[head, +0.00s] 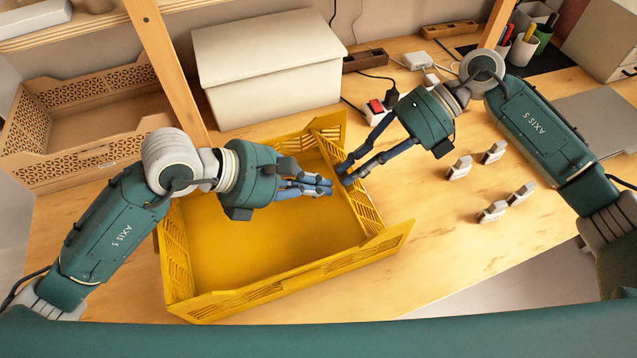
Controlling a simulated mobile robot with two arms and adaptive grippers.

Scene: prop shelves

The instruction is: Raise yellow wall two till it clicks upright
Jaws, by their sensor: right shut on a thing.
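A yellow folding crate (200,311) sits on the wooden desk. Its right wall (368,214) is raised and appears to lean inward. The front wall (290,284) and left wall (175,247) stand up. The back wall (328,125) is partly hidden by my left arm. No wall carries a number I can read. My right gripper (343,174) reaches in from the right and is shut on the right wall's upper edge. My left gripper (331,186) is over the crate floor, fingers together and empty, close to the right gripper's tips.
A white lidded box (268,70) stands behind the crate. A tan perforated crate (75,150) is at left. Several small grey-white clips (492,211) lie right of the crate. A red switch (376,106) and cables are behind my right gripper.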

